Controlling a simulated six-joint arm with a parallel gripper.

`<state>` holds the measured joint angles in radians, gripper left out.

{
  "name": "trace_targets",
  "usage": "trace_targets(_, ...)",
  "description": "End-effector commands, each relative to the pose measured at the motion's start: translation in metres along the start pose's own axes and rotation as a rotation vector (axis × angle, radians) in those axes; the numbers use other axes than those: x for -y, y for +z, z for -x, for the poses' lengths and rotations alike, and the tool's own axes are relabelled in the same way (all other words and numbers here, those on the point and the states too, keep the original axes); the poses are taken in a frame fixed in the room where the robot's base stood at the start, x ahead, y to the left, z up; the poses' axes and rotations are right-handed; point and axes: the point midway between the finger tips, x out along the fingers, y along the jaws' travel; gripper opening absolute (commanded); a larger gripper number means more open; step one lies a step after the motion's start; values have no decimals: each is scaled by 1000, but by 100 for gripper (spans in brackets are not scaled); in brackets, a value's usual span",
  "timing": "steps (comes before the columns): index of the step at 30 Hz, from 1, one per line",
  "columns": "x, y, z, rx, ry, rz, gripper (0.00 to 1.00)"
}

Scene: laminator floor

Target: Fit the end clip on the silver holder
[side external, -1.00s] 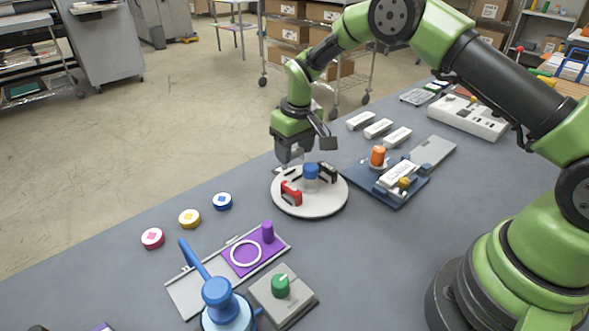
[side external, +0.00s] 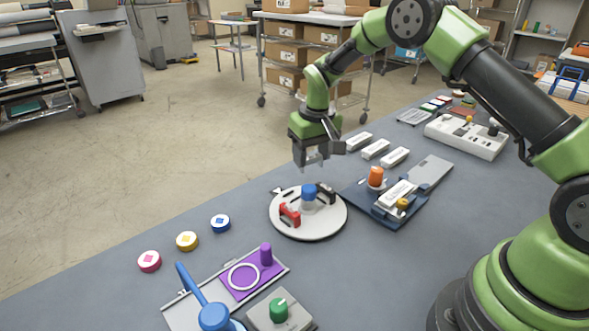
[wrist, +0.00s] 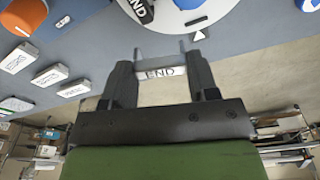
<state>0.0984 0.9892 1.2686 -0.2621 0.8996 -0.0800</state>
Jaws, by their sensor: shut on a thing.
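My gripper (side external: 312,160) is shut on the end clip, above the far side of the round white turntable (side external: 290,229). A red clip (side external: 290,214) and a black clip (side external: 326,193) stand on the turntable around a blue knob (side external: 309,192). A silver-grey plate (side external: 190,309) with a purple panel lies at front left; another grey plate (side external: 432,168) lies by the blue base. I cannot tell which is the silver holder.
The blue base (side external: 393,217) carries an orange knob (side external: 376,177) and a white labelled block (side external: 398,194). Several white blocks (side external: 375,149) lie behind it. A blue-handled tool (side external: 196,290) and a green knob (side external: 279,308) are in front. Three round pucks (side external: 187,241) lie left.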

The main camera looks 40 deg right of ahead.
Motion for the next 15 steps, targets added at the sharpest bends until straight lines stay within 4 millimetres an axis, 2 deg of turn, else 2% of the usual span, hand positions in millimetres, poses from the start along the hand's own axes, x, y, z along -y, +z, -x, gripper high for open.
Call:
trace_targets(1,-24,2,2,3,14,-111,33)
trace_targets(3,-57,9,5,6,36,-285,33)
trace_targets(9,-146,44,15,6,97,-805,33)
trace_targets(12,-177,65,20,4,121,-1020,33)
trace_targets(15,-198,82,23,0,139,-1180,33)
